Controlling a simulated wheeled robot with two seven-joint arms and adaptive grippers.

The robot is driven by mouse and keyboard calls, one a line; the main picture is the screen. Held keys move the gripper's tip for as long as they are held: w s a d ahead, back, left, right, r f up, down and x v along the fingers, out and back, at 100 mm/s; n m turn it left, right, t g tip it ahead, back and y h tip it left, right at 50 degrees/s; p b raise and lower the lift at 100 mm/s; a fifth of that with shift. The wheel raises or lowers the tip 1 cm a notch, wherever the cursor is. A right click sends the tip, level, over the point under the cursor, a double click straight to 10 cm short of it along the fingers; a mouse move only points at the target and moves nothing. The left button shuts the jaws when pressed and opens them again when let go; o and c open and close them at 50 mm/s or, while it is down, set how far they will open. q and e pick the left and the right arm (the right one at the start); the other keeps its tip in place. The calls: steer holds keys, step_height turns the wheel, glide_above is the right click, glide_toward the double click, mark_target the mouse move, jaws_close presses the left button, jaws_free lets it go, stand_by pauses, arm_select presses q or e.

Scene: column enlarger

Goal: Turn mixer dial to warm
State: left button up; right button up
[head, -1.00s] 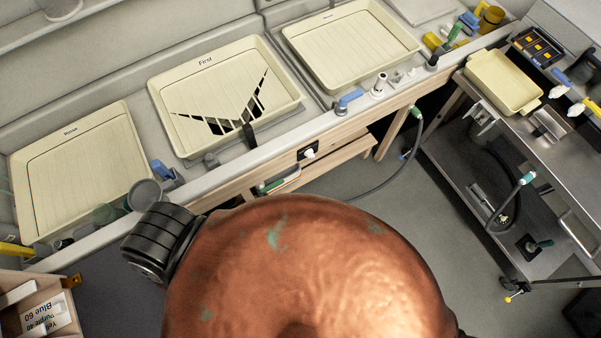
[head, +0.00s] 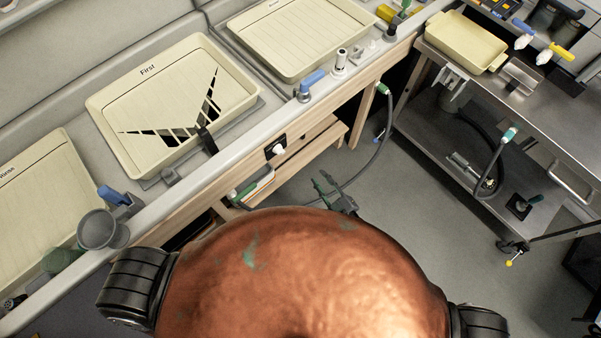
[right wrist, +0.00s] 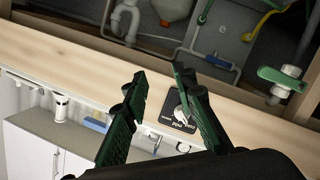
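The mixer dial (head: 277,147) is a white knob on a small black plate on the wooden front of the sink bench. In the right wrist view the dial (right wrist: 181,115) shows close up, partly hidden by one finger; its plate lettering is too small to read surely. My right gripper (head: 327,188) shows green fingers just past my copper-coloured body, below and right of the dial, apart from it. In the right wrist view the gripper (right wrist: 158,76) is open, with nothing between its fingertips. My left gripper is not in view.
Cream trays sit in the sink, one marked First (head: 165,150). A blue-handled tap (head: 311,85) stands on the bench edge above the dial. A grey hose (head: 383,135) hangs right of it. A steel cart (head: 510,100) stands at right.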

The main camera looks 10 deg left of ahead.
mark_target(282, 153)
steer(key=s+a+r+n+g+y+b, duration=0.15)
steer(key=a+r+n+y, duration=0.25)
steer(key=a+r, duration=0.45)
steer(key=b+x, duration=0.2)
steer(key=x, duration=0.5)
steer(key=shift+r+b, duration=0.25)
steer(key=shift+b, duration=0.05)
steer(key=shift+w+d, duration=0.1)
steer(key=shift+w, duration=0.05)
steer(key=shift+c, duration=0.4)
